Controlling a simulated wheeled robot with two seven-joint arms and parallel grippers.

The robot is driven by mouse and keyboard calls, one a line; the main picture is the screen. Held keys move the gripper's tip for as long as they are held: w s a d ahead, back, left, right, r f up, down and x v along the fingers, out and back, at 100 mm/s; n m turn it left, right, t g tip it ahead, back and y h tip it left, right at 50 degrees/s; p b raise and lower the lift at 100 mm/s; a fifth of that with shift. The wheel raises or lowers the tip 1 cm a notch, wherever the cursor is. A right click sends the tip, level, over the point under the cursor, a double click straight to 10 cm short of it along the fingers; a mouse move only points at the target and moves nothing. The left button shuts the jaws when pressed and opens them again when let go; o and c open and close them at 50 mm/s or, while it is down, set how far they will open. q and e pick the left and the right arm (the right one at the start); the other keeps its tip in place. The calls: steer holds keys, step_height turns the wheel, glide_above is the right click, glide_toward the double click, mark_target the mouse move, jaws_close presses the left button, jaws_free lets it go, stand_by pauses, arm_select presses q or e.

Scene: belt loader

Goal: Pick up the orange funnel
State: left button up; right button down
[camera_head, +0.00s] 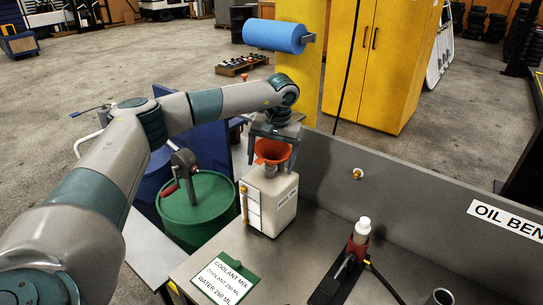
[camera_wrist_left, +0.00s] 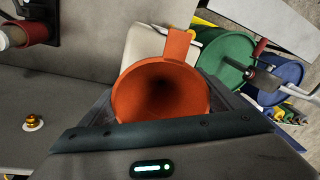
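The orange funnel (camera_head: 272,152) stands upright with its spout in the mouth of a white jug (camera_head: 270,203) on the metal bench. In the left wrist view the funnel (camera_wrist_left: 160,92) fills the middle, its wide cup facing the camera and its tab pointing up. My left gripper (camera_head: 273,150) reaches in from behind the jug, with its fingers on either side of the funnel. They look spread about as wide as the rim. Whether they touch it is hard to tell. My right gripper is in neither view.
A green drum (camera_head: 200,205) stands left of the bench. A coolant mix card (camera_head: 222,278) lies in front of the jug. A red-based white bottle (camera_head: 361,232) and a metal cup (camera_head: 440,298) are to the right. A grey wall (camera_head: 400,215) backs the bench.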

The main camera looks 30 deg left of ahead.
arm_select(q)
steer(key=c, duration=0.4)
steer(key=shift+r, duration=0.1)
step_height(320, 180, up, 7)
steer(key=p, duration=0.4)
steer(key=shift+r, duration=0.1)
steer(key=s, duration=0.6)
steer(key=s+a+b, duration=0.1)
steer(key=s, duration=0.5)
steer(key=s+b, duration=0.1)
steer(key=s, duration=0.5)
steer(key=shift+a, duration=0.2)
